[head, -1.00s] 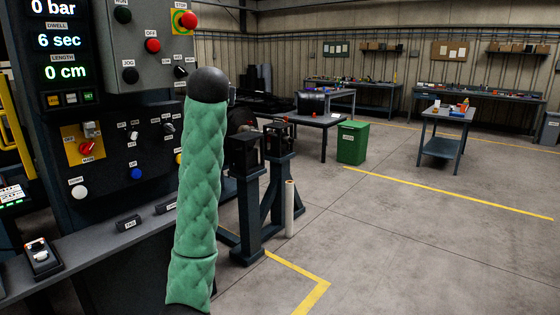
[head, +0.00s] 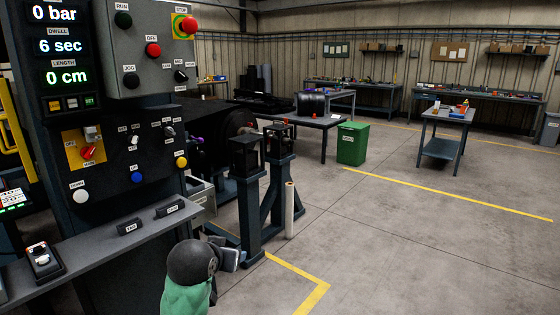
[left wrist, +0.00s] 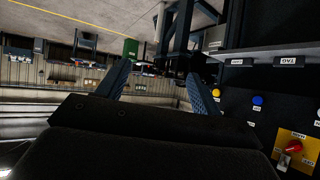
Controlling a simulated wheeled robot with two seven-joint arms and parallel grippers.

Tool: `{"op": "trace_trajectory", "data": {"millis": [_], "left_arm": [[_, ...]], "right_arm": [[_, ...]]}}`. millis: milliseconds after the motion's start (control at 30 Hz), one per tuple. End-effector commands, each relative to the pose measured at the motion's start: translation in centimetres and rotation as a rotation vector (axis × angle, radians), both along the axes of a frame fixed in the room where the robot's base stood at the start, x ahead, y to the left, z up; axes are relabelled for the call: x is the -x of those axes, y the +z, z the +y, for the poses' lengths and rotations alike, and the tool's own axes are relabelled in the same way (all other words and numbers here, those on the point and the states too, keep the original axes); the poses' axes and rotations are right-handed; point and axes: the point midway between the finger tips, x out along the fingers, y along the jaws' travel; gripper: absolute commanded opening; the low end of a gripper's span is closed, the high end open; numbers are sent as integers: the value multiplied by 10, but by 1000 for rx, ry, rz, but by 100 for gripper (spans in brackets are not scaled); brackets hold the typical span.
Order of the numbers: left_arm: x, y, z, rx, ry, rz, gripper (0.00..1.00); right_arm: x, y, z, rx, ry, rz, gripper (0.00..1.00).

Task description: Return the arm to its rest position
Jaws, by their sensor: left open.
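My left arm, in its green padded sleeve (head: 187,299) with a dark rounded joint (head: 192,262), stands low at the bottom of the head view, just right of the panel ledge. Grey parts beyond the joint show partly; the fingers cannot be made out there. In the left wrist view my left gripper (left wrist: 159,72) has its two blue fingers apart, with nothing between them. The control panel (head: 107,165) stands to the left, clear of the arm in the head view. My right gripper is in neither view.
The ledge (head: 90,245) with labelled tags runs below the panel. A dark blue stand (head: 246,200) and a pale upright roll (head: 289,210) are beyond the arm. A green bin (head: 352,143) and workbenches stand farther back. The floor at right is open.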

Motion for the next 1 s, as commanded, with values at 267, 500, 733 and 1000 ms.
{"op": "trace_trajectory", "data": {"millis": [267,500,733,1000], "left_arm": [[70,-81,-2,9,-30,132,66],[132,-146,-1,5,-38,260,66],[197,-211,0,-1,-44,407,66],[283,-280,2,-7,-48,592,66]], "right_arm": [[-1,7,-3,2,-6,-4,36],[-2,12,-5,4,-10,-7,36],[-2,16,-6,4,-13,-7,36],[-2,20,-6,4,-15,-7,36]]}}
